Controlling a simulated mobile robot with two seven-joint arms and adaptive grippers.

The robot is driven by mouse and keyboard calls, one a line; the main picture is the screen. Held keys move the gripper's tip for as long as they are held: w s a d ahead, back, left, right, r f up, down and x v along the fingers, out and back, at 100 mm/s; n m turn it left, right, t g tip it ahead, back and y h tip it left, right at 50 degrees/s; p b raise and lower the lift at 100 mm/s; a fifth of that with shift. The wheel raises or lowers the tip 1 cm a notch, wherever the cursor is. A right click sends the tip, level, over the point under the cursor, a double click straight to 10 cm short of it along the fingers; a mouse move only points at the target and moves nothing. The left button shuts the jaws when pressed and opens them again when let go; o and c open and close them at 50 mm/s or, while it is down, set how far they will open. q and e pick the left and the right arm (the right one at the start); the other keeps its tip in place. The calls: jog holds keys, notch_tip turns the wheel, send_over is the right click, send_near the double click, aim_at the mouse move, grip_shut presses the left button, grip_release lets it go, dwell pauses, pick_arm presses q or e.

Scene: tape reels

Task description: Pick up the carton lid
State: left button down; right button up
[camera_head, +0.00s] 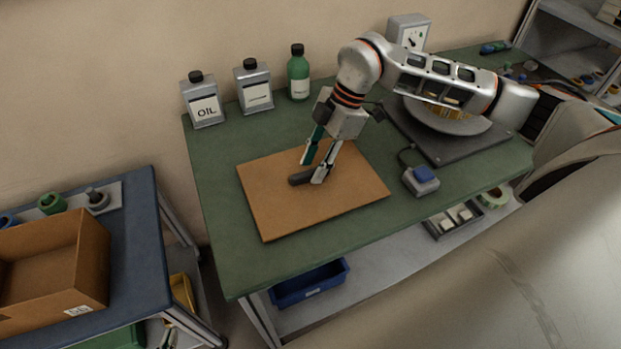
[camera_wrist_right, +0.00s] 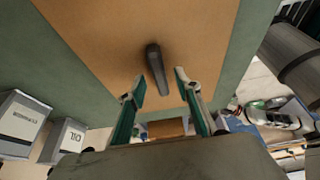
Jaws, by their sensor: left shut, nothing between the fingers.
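The carton lid (camera_head: 350,195) is a flat brown panel lying on the green bench, with a dark bar handle (camera_head: 297,180) near its middle. In the right wrist view the lid (camera_wrist_right: 110,35) fills the upper middle, and its handle (camera_wrist_right: 155,68) lies just ahead of the fingertips. My right gripper (camera_head: 311,171) points down over the handle with its fingers apart. In the right wrist view this gripper (camera_wrist_right: 159,80) is open and nothing is clamped. My left gripper (camera_head: 167,335) barely shows at the bottom edge, low beside the blue table, shut and away from the lid.
An open carton (camera_head: 85,262) stands on the blue table (camera_head: 138,215) at left. Two oil cans (camera_head: 204,108) and a green bottle (camera_head: 298,78) stand behind the lid. A button box (camera_head: 421,181) and a reel machine (camera_head: 445,150) are at its right. The bench's front left is clear.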

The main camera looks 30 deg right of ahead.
jog(key=shift+a+f, duration=0.2)
jog(key=shift+f, duration=0.35)
jog(key=shift+f, duration=0.2)
dwell(0.4)
grip_shut()
